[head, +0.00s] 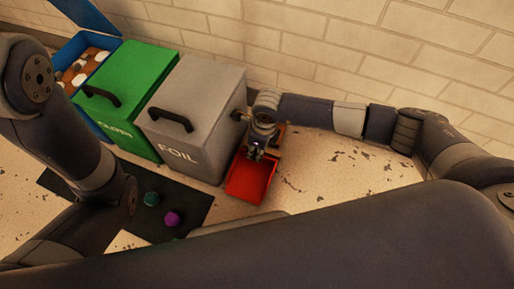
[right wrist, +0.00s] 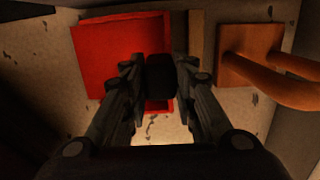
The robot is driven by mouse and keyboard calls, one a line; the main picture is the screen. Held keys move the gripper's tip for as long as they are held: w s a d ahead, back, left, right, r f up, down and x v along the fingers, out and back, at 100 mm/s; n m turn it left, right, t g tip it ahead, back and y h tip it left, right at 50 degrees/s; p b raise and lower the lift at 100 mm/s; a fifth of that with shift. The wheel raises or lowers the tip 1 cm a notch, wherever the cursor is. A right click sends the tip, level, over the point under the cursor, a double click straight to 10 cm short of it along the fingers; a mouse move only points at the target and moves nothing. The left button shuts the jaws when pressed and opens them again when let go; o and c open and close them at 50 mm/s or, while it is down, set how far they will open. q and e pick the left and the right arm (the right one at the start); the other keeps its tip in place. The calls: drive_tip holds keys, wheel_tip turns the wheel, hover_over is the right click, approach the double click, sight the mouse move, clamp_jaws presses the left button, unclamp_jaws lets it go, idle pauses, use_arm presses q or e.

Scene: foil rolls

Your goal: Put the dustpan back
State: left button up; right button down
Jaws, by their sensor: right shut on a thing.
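The red dustpan (head: 251,179) is on or close to the floor just right of the grey FOIL bin, with its open pan toward me. My right gripper (head: 258,148) is over its rear end. In the right wrist view, my right gripper (right wrist: 160,80) is shut on the dark handle of the dustpan (right wrist: 105,50); the red pan spreads out beyond the fingers. I cannot tell whether the pan touches the floor. My left arm comes in at the left of the head view, but its gripper is out of sight.
The grey FOIL bin (head: 195,115), green bin (head: 125,95) and open blue bin (head: 75,65) stand along the brick wall. A dark mat (head: 185,195) holds a teal ball (head: 152,199) and a purple ball (head: 172,219). A brown block with curved orange parts (right wrist: 245,55) is beside the dustpan.

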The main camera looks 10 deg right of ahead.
drive_tip(key=shift+f, duration=0.5)
drive_tip(key=c, duration=1.2)
unclamp_jaws()
drive_tip(key=shift+r, duration=0.15)
drive_tip(key=r, duration=0.4)
drive_tip(key=d+r, duration=0.1)
drive_tip(key=r, duration=0.2)
drive_tip(key=s+r, duration=0.1)
drive_tip(key=r, duration=0.3)
drive_tip(key=shift+d+r, duration=0.15)
drive_tip(key=shift+r, duration=0.2)
